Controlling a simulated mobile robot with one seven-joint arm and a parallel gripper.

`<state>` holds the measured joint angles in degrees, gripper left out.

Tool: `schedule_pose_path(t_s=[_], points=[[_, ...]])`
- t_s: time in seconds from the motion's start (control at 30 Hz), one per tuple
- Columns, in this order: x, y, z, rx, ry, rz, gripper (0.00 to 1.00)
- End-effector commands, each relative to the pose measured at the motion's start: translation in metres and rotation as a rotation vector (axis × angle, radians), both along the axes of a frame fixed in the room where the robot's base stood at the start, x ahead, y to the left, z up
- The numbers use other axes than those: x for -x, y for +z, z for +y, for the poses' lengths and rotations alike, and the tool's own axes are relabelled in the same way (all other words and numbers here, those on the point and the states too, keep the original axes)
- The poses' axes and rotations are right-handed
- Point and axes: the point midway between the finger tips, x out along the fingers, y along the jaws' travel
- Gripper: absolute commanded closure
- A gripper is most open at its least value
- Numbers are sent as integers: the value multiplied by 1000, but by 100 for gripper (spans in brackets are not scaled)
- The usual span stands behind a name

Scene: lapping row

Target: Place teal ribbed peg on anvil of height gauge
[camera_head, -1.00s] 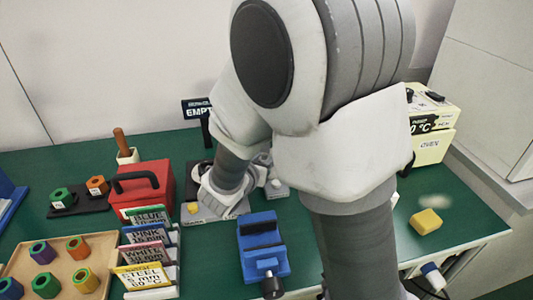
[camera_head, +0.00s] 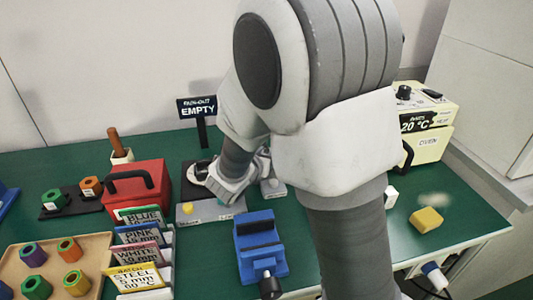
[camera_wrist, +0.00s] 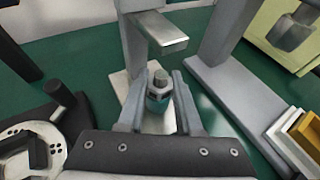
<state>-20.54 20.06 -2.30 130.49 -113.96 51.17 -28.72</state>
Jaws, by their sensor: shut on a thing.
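The ribs are too small to make out. A grey stand with a metal arm (camera_wrist: 165,38), seemingly the height gauge, stands just beyond the peg, with a pale base (camera_wrist: 121,84). Its anvil cannot be made out clearly. In the head view my gripper (camera_head: 230,192) is small and partly covered by my arm, with a bit of teal below it.
A grey plate (camera_head: 192,217) with a yellow knob lies by my gripper. A blue vise (camera_head: 260,245) stands in front. A red box (camera_head: 135,190) and label cards (camera_head: 140,262) are left. An oven (camera_head: 425,145) and yellow block (camera_head: 426,220) are right.

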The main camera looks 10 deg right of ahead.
Motion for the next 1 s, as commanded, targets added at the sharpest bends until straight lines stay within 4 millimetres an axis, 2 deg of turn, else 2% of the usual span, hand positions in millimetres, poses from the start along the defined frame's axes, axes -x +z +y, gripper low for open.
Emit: schedule_pose_path(t_s=[0.03,0.2,0.6,1.0], points=[[0,-2,0,0,0,0,63],[0,-1,0,0,0,0,36],[2,5,2,0,1,0,36],[66,37,43,-1,4,0,36]])
